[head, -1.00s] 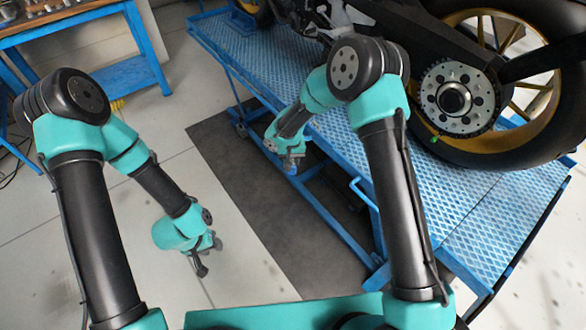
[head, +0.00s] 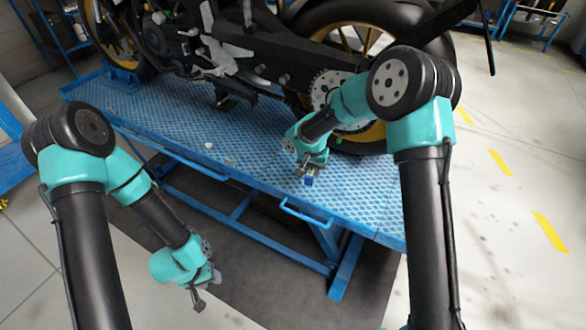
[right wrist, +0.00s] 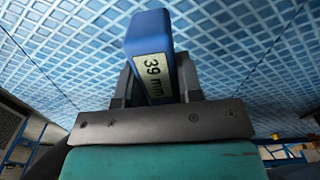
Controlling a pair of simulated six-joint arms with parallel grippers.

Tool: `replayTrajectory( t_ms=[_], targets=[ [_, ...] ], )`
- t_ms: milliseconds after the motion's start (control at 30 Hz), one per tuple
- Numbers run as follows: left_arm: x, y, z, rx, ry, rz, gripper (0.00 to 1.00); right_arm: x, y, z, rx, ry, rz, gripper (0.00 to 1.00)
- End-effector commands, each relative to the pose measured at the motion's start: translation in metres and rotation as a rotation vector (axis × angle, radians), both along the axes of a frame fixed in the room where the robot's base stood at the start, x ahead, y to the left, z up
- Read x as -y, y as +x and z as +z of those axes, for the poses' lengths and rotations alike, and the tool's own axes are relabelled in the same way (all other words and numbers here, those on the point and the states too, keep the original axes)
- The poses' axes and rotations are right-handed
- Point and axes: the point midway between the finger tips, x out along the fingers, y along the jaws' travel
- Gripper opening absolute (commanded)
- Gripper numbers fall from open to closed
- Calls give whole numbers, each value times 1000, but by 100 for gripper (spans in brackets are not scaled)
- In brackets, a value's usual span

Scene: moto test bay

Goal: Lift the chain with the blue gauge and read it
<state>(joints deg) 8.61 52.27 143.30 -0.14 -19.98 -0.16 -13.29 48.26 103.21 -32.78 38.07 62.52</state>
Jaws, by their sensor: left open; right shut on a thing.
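The blue gauge (right wrist: 150,35) is a small block in my right gripper, with a white label that reads "39 mm" in the right wrist view. My right gripper (head: 309,174) is shut on it above the near edge of the blue lift platform; the gauge (head: 309,181) shows as a small blue bit in the head view. The motorcycle's chain is not clearly seen; the rear sprocket (head: 328,88) shows partly behind my right arm. My left gripper (head: 206,292) is open and empty, low in front of the platform, over the floor.
The motorcycle stands on the blue lift platform (head: 180,125), its rear wheel (head: 372,20) behind my right arm. A small whitish item (head: 208,146) lies on the platform. A blue rail handle (head: 305,216) sticks out at the near edge. Floor at right is clear, with yellow marks.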

Motion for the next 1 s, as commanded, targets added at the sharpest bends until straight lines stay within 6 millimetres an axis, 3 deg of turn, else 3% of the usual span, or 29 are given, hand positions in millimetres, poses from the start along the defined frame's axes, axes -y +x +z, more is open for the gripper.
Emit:
replayTrajectory(
  t_ms=[100,300,767,1000],
  targets=[
    [0,0,0,0,0,0,43,32,-4,-10,-1,0,-106,5],
    [0,0,0,0,0,0,43,54,-8,-18,1,0,-193,5],
    [0,0,0,0,0,0,43,55,-8,-21,1,0,-199,5],
    [0,0,0,0,0,0,43,55,-8,-34,0,0,-198,5]
  ],
)
